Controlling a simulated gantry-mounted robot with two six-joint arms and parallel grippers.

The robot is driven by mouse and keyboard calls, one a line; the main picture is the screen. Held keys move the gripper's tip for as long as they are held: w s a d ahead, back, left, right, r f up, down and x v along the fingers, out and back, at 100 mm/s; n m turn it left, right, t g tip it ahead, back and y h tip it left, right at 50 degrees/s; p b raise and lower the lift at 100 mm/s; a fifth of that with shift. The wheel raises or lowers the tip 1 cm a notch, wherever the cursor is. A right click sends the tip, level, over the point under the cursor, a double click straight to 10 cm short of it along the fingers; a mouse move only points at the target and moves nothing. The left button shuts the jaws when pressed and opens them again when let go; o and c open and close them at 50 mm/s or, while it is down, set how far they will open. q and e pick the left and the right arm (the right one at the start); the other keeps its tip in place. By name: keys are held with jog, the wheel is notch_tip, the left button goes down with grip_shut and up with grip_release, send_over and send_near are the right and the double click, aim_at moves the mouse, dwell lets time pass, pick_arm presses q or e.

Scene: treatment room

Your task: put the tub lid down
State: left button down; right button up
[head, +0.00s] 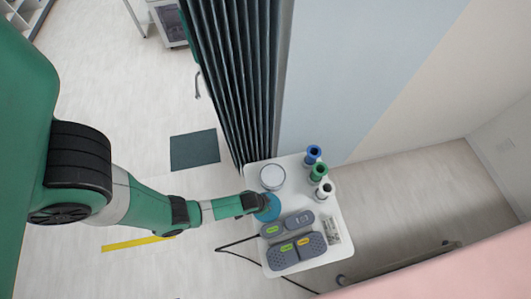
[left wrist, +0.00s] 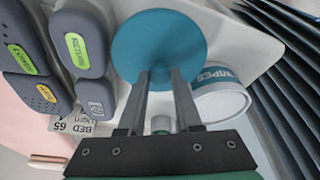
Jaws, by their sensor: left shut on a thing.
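The tub lid is a round teal disc (head: 268,207), also seen in the left wrist view (left wrist: 160,38). My left gripper (head: 257,204) reaches in from the left and is shut on the lid, with both fingers (left wrist: 160,78) meeting at its near side. The lid is over the left part of the white table; its exact height above the top is hard to tell. The white tub (head: 272,178), open at the top in the head view, stands just behind the lid. In the left wrist view the tub (left wrist: 222,102) shows "WIPES" lettering. My right gripper is not in view.
The white table (head: 330,262) also holds several grey devices (head: 298,250) at the front, a printed card (head: 332,231), and blue, green and white-topped items (head: 319,172) along the right. A dark pleated curtain (head: 235,80) hangs behind. A black cable (head: 237,243) runs off the left side.

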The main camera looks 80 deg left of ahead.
pick_arm(q)
jog(key=shift+f+b, duration=0.6)
jog(key=shift+f, duration=0.05)
jog(key=c, duration=0.6)
grip_release()
jog(key=shift+r, duration=0.1)
jog(key=p+v, duration=0.9)
jog(key=v, duration=0.4)
jog(key=shift+w+r, duration=0.1)
